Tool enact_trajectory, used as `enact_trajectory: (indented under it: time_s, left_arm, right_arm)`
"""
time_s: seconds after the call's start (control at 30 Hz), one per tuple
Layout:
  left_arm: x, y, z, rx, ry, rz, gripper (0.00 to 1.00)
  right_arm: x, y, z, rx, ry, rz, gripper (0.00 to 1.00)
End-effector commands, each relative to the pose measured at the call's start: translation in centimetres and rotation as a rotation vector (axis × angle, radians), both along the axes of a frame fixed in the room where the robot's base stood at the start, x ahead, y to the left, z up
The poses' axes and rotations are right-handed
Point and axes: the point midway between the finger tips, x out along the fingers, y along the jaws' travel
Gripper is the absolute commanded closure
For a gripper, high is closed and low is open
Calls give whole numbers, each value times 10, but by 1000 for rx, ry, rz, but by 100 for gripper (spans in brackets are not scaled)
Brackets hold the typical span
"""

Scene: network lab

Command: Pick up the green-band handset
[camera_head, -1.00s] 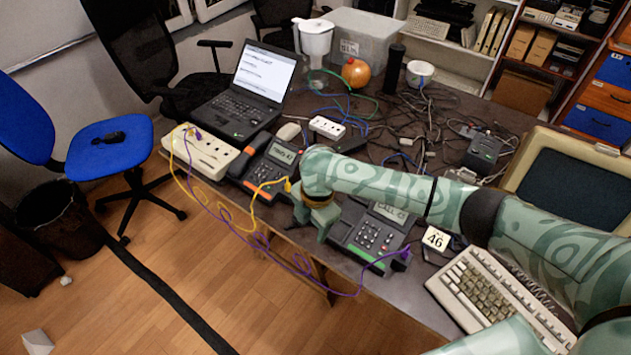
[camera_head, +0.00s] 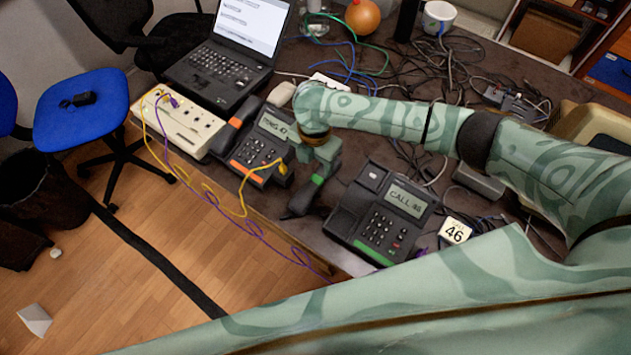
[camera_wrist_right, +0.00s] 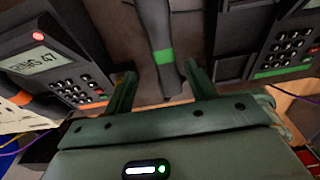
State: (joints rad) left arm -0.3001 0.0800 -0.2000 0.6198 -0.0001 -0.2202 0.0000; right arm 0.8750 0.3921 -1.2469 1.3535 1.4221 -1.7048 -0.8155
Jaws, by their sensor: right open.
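The green-band handset (camera_head: 302,199) is dark with a green band. It is left of the phone with the green strip (camera_head: 375,249) and apart from it. In the right wrist view the handset (camera_wrist_right: 154,25) runs down from the top between the fingers, its green band just above the fingertip gap. My right gripper (camera_head: 318,172) is over the handset in the head view. In the wrist view the right gripper (camera_wrist_right: 158,82) is open, with its fingers on either side of the handset's lower end. I cannot tell whether they touch it. My left gripper is not in view.
An orange-striped phone (camera_head: 260,150) with its own handset stands to the left, with a yellow cable (camera_head: 240,200) by it. A power strip (camera_head: 180,125) and laptop (camera_head: 225,65) are farther left. The table's front edge is close.

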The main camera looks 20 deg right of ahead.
Motion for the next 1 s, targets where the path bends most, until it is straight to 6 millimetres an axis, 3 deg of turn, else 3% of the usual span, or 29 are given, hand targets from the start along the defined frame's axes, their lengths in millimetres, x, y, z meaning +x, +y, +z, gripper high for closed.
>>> enact_trajectory:
  time_s: [0.03,0.33,0.6,0.83,1.0]
  left_arm:
    - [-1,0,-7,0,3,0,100]
    - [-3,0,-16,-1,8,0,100]
    - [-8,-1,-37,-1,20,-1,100]
    - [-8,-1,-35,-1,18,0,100]
    - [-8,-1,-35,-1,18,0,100]
  right_arm:
    - [-1,0,-14,-1,3,1,44]
    - [-1,-1,-35,0,0,0,44]
    - [-4,-2,-78,0,1,0,44]
    - [-4,-3,-77,-1,-2,1,44]
    - [-4,-3,-76,0,-1,1,91]
